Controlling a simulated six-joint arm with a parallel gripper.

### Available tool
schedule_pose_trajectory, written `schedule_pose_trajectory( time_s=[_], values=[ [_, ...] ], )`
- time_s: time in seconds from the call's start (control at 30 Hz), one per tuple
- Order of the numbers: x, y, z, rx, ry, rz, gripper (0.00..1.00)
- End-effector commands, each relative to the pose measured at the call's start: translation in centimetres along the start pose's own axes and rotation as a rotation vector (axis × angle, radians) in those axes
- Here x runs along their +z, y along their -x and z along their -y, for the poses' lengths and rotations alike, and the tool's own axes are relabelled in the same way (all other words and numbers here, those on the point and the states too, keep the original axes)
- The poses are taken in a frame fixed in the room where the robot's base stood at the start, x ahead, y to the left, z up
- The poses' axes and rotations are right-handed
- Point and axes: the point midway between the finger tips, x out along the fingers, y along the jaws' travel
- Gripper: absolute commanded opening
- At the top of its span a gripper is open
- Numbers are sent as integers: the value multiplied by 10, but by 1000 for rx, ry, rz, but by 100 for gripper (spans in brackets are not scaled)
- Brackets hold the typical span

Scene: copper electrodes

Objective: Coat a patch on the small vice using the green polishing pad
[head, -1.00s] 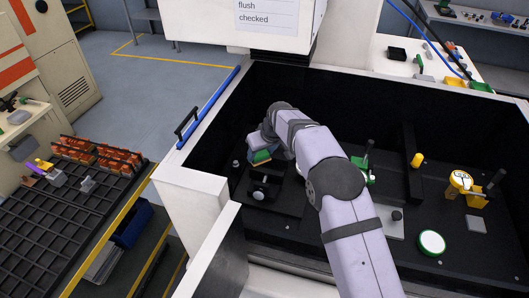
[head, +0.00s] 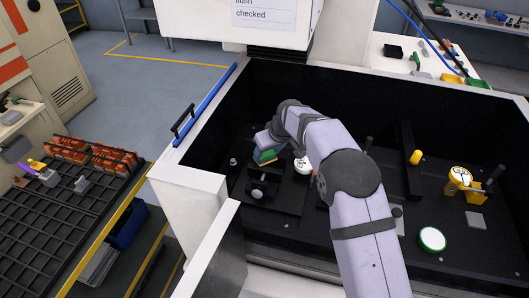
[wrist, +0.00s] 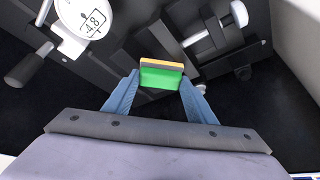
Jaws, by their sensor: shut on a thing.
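My gripper (head: 263,150) is shut on the green polishing pad (wrist: 161,78). The pad is a small block with a green face and an orange-tan edge, held between two blue fingers in the wrist view. It also shows in the head view (head: 267,156), just behind a small dark vice (head: 258,180) with a round silver knob. In the wrist view a dark, stepped body with a silver bar (wrist: 208,37), apparently the vice, lies beyond the pad. I cannot tell whether the pad touches it. No coated patch can be made out.
A white dial gauge (head: 301,165) stands right of the pad; the wrist view shows it upper left. A yellow gauge (head: 460,178), a green-rimmed white disc (head: 432,239) and a yellow cylinder (head: 416,157) are farther right. Dark walls (head: 215,125) enclose the work area.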

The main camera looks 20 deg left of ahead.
Motion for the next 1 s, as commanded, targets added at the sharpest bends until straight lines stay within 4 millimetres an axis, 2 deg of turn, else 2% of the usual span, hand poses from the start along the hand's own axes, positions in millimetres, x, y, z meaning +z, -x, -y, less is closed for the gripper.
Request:
schedule_pose_trajectory(
  time_s=[0.03, 0.6, 1.0],
  values=[
    [26, -16, -2, -7, 2, 58, 25],
    [48, -5, -27, -7, 1, 58, 25],
    [50, -3, -29, -8, 2, 59, 25]
  ],
)
